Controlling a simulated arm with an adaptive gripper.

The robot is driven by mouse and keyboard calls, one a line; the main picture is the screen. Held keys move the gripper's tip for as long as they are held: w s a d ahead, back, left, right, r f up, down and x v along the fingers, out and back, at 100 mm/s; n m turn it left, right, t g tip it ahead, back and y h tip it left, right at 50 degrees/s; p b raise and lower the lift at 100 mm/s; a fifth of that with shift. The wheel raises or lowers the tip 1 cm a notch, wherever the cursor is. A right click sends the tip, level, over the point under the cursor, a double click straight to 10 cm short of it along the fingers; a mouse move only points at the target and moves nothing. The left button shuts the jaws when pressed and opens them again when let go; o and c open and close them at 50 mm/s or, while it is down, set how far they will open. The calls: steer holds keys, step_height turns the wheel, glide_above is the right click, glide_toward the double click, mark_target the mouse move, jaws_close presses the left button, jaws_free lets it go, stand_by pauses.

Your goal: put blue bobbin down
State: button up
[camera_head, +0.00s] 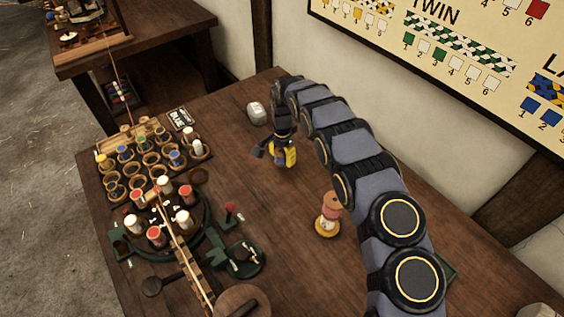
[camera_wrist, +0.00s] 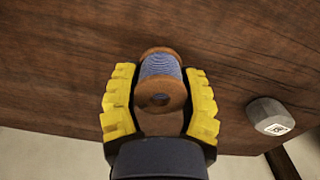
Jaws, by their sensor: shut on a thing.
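In the wrist view, a wooden bobbin wound with blue thread (camera_wrist: 160,67) sits between the yellow pads of my gripper (camera_wrist: 160,95), which is shut on it. In the head view, my gripper (camera_head: 283,158) is over the open wooden table (camera_head: 240,130), right of the bobbin rack. The bobbin is mostly hidden there by the gripper. I cannot tell whether the bobbin touches the table.
A rack of bobbins (camera_head: 130,137) and a round green stand with red and white bobbins (camera_head: 200,228) are at left. A pink bobbin on a yellow base (camera_head: 328,227) stands front right. A grey weight (camera_head: 257,113) lies behind my gripper; it also shows in the wrist view (camera_wrist: 268,113).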

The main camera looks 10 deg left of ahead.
mark_target(282, 163)
steer(key=shift+w+a+f, duration=0.1)
steer(key=shift+w+f, duration=0.1)
steer(key=shift+f, duration=1.6)
steer(key=shift+f, duration=0.15)
steer(key=o, duration=1)
step_height(282, 163, up, 12)
steer(key=shift+r, duration=0.2)
